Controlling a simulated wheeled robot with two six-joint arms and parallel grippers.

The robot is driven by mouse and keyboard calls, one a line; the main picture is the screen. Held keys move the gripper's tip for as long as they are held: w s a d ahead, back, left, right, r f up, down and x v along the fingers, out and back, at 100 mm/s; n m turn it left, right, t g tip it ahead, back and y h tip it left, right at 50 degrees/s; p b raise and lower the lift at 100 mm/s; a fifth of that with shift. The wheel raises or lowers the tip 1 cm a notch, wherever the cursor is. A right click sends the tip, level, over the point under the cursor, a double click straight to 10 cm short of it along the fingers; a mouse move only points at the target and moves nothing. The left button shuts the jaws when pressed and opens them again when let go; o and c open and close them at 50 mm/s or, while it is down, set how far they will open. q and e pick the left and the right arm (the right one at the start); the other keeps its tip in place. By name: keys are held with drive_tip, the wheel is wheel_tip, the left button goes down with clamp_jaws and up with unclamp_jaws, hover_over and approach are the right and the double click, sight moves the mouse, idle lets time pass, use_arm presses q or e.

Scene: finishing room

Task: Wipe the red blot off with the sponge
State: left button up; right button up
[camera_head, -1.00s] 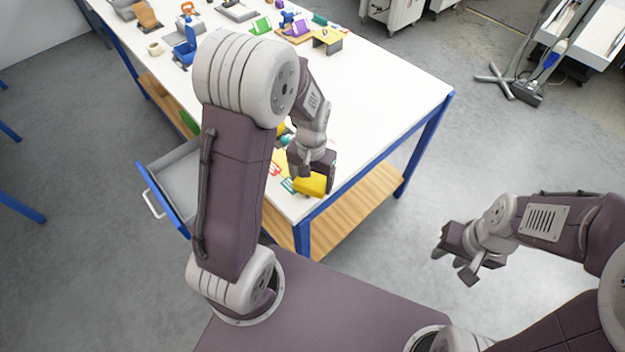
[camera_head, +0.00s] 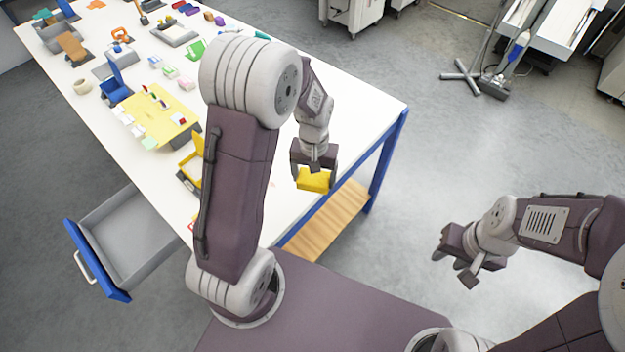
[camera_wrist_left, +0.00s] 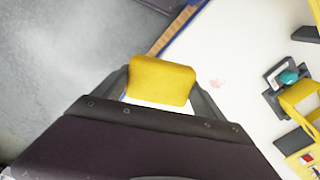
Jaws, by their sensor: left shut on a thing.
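My left gripper (camera_head: 314,178) is shut on a yellow sponge (camera_head: 314,181) near the right edge of the white table (camera_head: 345,110). The sponge (camera_wrist_left: 161,81) also shows between the fingers in the left wrist view. A faint pinkish-red mark (camera_wrist_left: 217,84) is on the white tabletop to the right of the sponge, apart from it. In the head view a very faint pink spot (camera_head: 272,184) shows on the table left of the gripper. My right gripper (camera_head: 453,267) is open and empty, off the table at the right.
A yellow board (camera_head: 155,115) with small pieces, a yellow stand (camera_head: 190,165), a blue holder (camera_head: 115,85) and several other items crowd the table's left and far parts. A grey drawer (camera_head: 125,240) stands open at the left. The tabletop around the sponge is clear.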

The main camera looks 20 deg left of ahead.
use_arm(q)
drive_tip(key=shift+w+a+r+n, duration=0.1)
drive_tip(key=shift+w+r+n, duration=0.15)
drive_tip(key=shift+w+n, duration=0.25)
drive_tip(key=shift+w+a+r+n, duration=0.1)
drive_tip(key=shift+w+r+n, duration=0.15)
drive_tip(key=shift+w+n, duration=0.2)
drive_tip(key=w+a+n+p, duration=0.6)
drive_tip(key=a+n+p, duration=0.15)
drive_tip(key=p, duration=0.25)
drive_tip(key=s+a+f+n+p, duration=0.1)
drive_tip(key=s+a+n+p, duration=0.1)
drive_tip(key=s+a+p, duration=0.5)
drive_tip(key=shift+s+a+n+p, duration=0.4)
drive_tip(key=shift+a+p, duration=0.2)
drive_tip(key=shift+p, duration=0.1)
use_arm(e)
wheel_tip(320, 180, up, 19)
drive_tip(key=s, duration=0.1)
use_arm(q)
drive_tip(key=shift+f, duration=0.15)
use_arm(e)
drive_tip(key=shift+a+f, duration=0.1)
drive_tip(key=shift+f, duration=0.1)
